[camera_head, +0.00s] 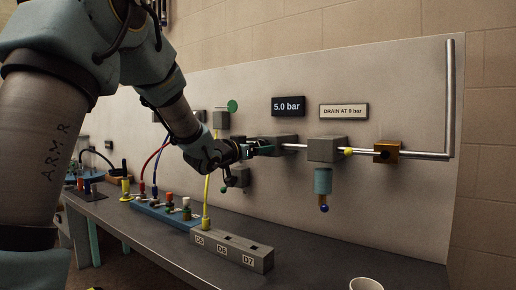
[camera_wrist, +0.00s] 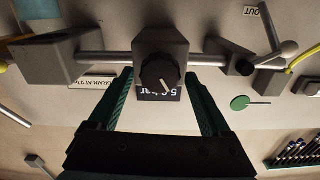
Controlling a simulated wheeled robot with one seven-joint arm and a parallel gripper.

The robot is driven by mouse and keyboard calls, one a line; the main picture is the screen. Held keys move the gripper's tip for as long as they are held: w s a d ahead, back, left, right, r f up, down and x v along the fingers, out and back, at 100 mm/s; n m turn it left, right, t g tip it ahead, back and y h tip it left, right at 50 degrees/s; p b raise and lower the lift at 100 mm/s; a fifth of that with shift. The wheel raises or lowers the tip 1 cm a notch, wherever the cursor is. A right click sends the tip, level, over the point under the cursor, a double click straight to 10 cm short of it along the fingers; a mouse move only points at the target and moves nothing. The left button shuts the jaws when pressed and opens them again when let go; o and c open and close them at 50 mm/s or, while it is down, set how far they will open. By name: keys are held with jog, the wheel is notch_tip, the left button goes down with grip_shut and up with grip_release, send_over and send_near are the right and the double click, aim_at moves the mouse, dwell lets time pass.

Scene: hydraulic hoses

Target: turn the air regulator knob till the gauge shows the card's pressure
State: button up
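A dark round knob (camera_wrist: 160,72) with a white pointer mark sits on the front of a grey block (camera_wrist: 158,42) on the wall pipe. My gripper (camera_wrist: 162,103) has its two green fingers spread wide, one on each side of the knob, with gaps and no visible contact. In the head view my gripper (camera_head: 262,148) is at the regulator block (camera_head: 284,141), and the knob is hidden there. A black plate (camera_head: 288,106) above it reads "5.0 bar"; it shows upside down in the wrist view (camera_wrist: 160,95), partly covered. I make out no dial gauge.
A brass block (camera_head: 387,151) is further right. Below stand a labelled socket block (camera_head: 232,249), hoses and a white cup (camera_head: 366,284).

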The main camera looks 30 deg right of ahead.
jog(key=c, duration=1.1)
jog(key=shift+c, duration=0.2)
jog(key=shift+f+b, duration=0.1)
jog(key=shift+b, duration=0.3)
jog(key=shift+m+b, duration=2.8)
jog(key=shift+b, duration=0.15)
jog(key=o, duration=1.4)
